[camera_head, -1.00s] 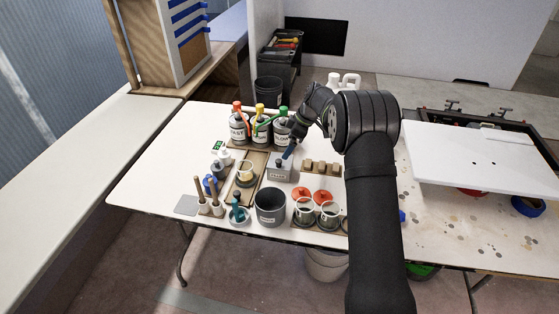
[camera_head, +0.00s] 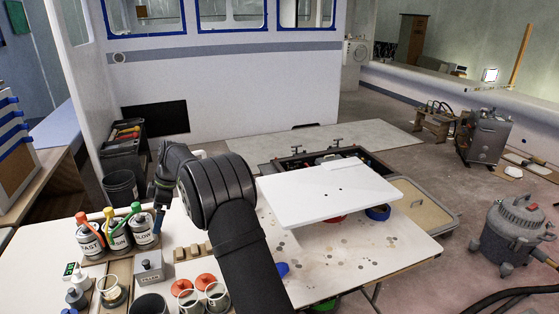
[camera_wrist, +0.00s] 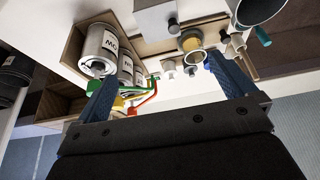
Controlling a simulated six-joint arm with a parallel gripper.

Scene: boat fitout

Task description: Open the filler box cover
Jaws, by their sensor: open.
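The filler box (camera_head: 149,267) is a small grey box with a "FILLER" label, standing on the white table. Its grey cover (camera_head: 148,258) with a small dark knob lies on top and looks closed. In the wrist view a pale box with a dark knob, likely the filler box (camera_wrist: 155,14), shows at the top, beyond the fingertips. My gripper (camera_head: 159,218) is above and behind the box in the head view, apart from it. In the wrist view my gripper's blue fingers (camera_wrist: 155,74) are spread wide with nothing between them.
Several labelled cans (camera_head: 118,235) with coloured pumps stand left of the box. A dark grey bucket (camera_head: 150,304) is in front. A white panel (camera_head: 325,192) lies to the right.

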